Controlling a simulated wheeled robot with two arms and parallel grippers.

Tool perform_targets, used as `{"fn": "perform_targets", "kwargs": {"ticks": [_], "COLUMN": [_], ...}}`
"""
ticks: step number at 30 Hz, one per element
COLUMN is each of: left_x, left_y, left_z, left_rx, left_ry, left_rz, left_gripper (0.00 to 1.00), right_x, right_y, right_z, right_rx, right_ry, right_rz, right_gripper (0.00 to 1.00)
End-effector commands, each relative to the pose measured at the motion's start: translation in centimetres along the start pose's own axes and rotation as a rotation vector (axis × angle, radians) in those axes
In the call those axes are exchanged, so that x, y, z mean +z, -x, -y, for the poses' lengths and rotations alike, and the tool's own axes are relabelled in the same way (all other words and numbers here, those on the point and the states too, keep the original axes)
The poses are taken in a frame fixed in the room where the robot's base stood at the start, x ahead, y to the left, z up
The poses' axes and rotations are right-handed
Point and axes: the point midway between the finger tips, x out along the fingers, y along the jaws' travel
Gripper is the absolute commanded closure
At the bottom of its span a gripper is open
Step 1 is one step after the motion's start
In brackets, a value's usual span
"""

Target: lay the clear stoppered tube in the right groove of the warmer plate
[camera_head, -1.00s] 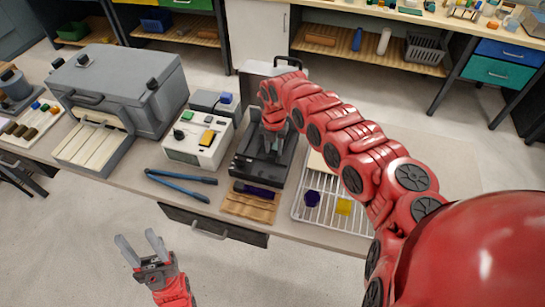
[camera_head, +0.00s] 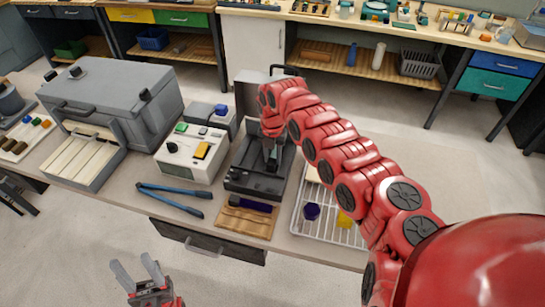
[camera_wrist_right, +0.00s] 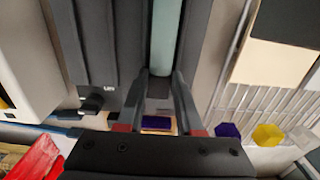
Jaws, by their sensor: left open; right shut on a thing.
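The clear stoppered tube (camera_wrist_right: 163,38) shows pale teal in the right wrist view, with a dark stopper (camera_wrist_right: 160,86) at its near end. My right gripper (camera_wrist_right: 164,78) is shut on it at the stopper end. The tube lies along the right groove of the dark warmer plate (camera_wrist_right: 82,40); I cannot tell whether it touches the groove bottom. In the head view my right gripper (camera_head: 271,160) is over the warmer plate (camera_head: 240,183), and the tube is too small to make out. My left gripper (camera_head: 138,275) is open and empty, in front of the bench.
A wooden rest (camera_head: 235,222) with a dark purple piece stands in front of the plate. Blue tongs (camera_head: 172,198) and a white control box (camera_head: 187,158) are to the left. A white wire rack (camera_head: 325,234) with purple and yellow pieces is to the right.

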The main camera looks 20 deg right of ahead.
Motion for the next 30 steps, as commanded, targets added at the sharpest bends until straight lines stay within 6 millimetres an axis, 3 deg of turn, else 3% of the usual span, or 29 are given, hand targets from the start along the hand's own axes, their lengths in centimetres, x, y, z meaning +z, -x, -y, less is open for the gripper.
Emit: {"fn": "perform_targets", "kwargs": {"ticks": [18,19,21,24,30], "left_x": [0.11,0.1,0.1,0.11,0.11], "left_y": [0.64,0.64,0.64,0.63,0.63], "left_z": [-0.03,-0.03,-0.03,-0.03,-0.03], "left_rx": [0.0,0.0,0.0,0.0,0.0], "left_ry": [0.0,0.0,0.0,0.0,0.0], "left_rz": [0.0,0.0,0.0,0.0,0.0], "left_gripper": [0.5,0.5,0.5,0.5,0.5], "right_x": [0.0,0.0,0.0,0.0,0.0], "right_y": [-0.5,-0.5,-0.5,-0.5,-0.5], "right_z": [0.0,0.0,0.0,0.0,0.0], "right_rx": [0.0,0.0,0.0,0.0,0.0], "right_ry": [0.0,0.0,-0.001,0.0,0.0], "right_rz": [0.0,0.0,0.0,0.0,0.0], "right_gripper": [1.0,0.6,0.47,0.3,0.3]}}
